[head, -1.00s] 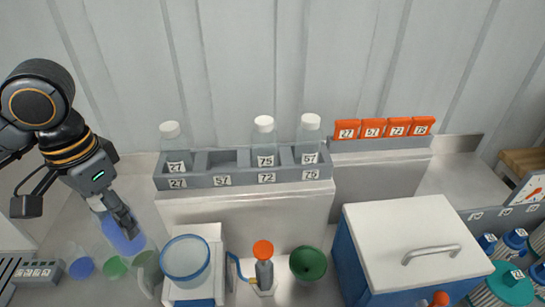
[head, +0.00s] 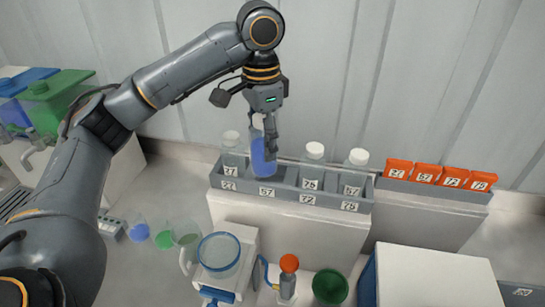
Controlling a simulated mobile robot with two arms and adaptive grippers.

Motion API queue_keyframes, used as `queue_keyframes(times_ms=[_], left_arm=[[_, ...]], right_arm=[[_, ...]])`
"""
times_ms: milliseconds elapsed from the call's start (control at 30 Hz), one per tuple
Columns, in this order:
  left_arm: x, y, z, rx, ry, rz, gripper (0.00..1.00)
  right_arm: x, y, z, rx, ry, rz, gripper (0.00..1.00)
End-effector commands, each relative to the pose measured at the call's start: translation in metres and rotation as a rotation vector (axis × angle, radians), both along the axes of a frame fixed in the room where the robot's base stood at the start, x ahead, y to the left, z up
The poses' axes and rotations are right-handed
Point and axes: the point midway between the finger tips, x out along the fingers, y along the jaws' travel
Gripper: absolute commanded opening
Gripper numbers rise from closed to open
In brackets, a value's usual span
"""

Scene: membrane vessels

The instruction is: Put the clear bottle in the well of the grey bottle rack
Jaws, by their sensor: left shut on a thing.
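The clear bottle (head: 260,160), with blue in it, is upright in my left gripper (head: 264,137). The gripper is shut on its upper part, and the fingers hide some of it. The grey bottle rack (head: 290,194) stands on a pale ledge against the wall. The held bottle is at the rack's second well from the left, above the front label that reads 57. Its lower end is close to the rim; I cannot tell whether it is inside the well or just over it. My right gripper is not in view.
White-capped bottles stand in the rack, one left (head: 232,150) of the held bottle and two right (head: 312,166) (head: 354,172). Orange tags (head: 427,173) line a second grey rack. A jug (head: 219,253), an orange-topped dispenser (head: 288,276) and a green cup (head: 330,287) stand below.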

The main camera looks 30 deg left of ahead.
Motion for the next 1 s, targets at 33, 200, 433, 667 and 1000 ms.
queue_keyframes(times_ms=[33,200,433,667,1000], left_arm=[[0.009,0.0,-0.012,-0.003,0.007,0.0,0.07],[0.031,0.006,-0.036,-0.001,0.003,0.002,0.07],[0.045,0.008,-0.052,0.0,0.001,0.0,0.07],[0.049,0.009,-0.081,0.002,0.002,0.0,0.07],[0.05,0.009,-0.091,0.0,-0.001,0.0,0.07]], right_arm=[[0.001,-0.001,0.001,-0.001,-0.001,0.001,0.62],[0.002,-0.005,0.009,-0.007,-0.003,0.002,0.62],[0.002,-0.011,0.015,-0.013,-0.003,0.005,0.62],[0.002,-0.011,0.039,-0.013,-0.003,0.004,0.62],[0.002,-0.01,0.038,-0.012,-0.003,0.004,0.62]])
